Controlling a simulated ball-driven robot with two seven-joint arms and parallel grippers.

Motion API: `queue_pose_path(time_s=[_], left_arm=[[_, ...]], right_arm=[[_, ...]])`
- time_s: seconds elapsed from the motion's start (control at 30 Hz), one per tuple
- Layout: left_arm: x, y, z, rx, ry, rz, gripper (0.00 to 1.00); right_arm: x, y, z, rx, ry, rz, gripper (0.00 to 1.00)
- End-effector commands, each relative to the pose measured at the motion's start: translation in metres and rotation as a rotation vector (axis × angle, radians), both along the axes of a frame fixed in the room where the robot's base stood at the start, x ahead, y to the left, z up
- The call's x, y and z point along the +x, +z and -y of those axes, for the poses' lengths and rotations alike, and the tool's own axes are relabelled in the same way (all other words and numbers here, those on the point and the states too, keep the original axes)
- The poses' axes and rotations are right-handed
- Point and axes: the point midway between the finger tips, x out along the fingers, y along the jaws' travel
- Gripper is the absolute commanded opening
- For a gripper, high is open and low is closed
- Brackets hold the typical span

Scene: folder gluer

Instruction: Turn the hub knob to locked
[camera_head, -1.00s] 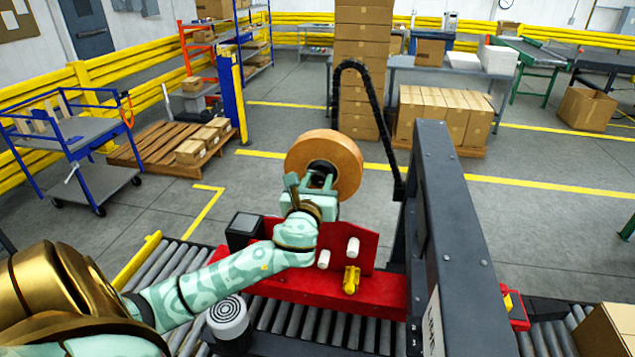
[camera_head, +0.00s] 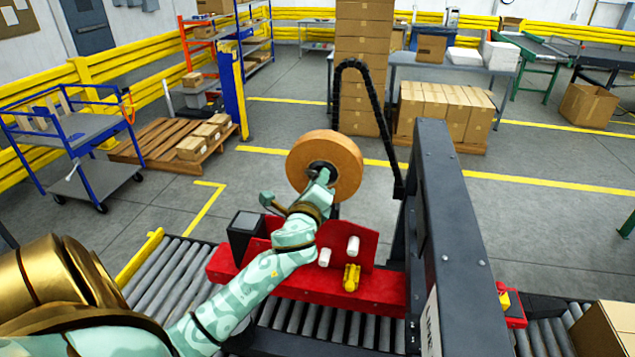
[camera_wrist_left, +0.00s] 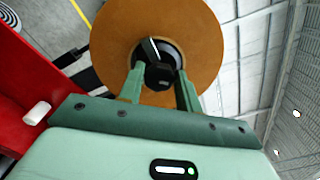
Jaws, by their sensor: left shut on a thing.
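The hub knob (camera_wrist_left: 159,73) is dark, with a pale line on it, at the centre of a brown tape roll (camera_head: 344,158). In the left wrist view the roll (camera_wrist_left: 110,45) surrounds the dark hub. My left gripper (camera_head: 323,176) reaches the front of the hub; its fingers (camera_wrist_left: 159,80) stand on either side of the knob and are shut on it. In the head view the gripper covers much of the knob. I cannot read any locked mark. My right gripper is not in view.
The roll stands above a red machine plate (camera_head: 375,285) with two white rollers (camera_head: 353,246) and a yellow part (camera_head: 351,278). A dark upright frame (camera_head: 450,230) stands close on the right. Roller conveyor (camera_head: 165,268) runs below.

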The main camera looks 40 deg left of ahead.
Motion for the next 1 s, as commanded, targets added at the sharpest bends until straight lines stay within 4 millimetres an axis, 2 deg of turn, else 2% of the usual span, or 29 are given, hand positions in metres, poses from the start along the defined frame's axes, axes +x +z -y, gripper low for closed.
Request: queue_pose_path(time_s=[0.5, 1.0], left_arm=[[-0.0004, -0.0016, -0.0010, -0.394, 0.003, 0.217, 0.12], [-0.0004, -0.0024, -0.0012, -0.564, 0.002, 0.311, 0.12]], right_arm=[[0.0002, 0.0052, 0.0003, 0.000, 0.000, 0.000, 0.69], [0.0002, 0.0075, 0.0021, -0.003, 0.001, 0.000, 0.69]])
